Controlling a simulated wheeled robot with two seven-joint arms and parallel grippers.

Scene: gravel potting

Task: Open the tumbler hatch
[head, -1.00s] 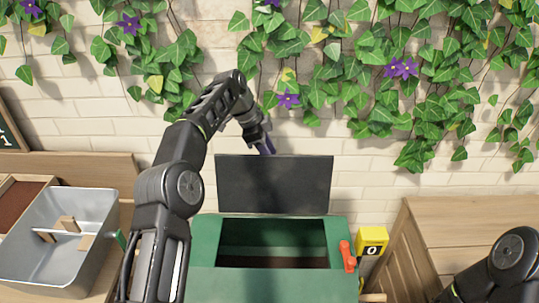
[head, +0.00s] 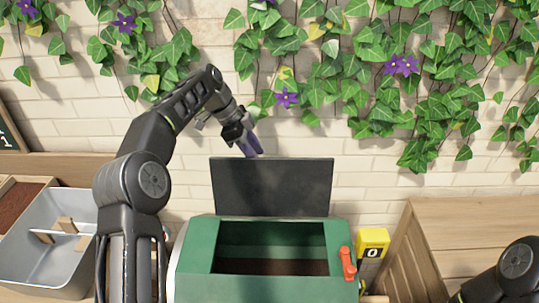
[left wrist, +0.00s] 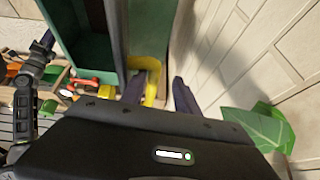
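The green tumbler (head: 200,250) stands in the lower middle of the head view. Its dark hatch panel (head: 272,187) stands upright behind the opening (head: 270,250), so the dark inside shows, with brown at the bottom. My left gripper (head: 254,148) is at the top edge of the hatch, left of its middle; whether it touches is unclear. In the left wrist view its two fingers (left wrist: 160,92) are apart with nothing held between them. The tumbler (left wrist: 88,45) also shows there. My right gripper is out of view; only part of the right arm shows at lower right.
A red handle (head: 347,263) and a yellow counter reading 0 (head: 372,243) are at the tumbler's right. A grey metal bin (head: 50,255) is at left. A brick wall with ivy stands close behind the hatch. A wooden crate (head: 470,235) is at right.

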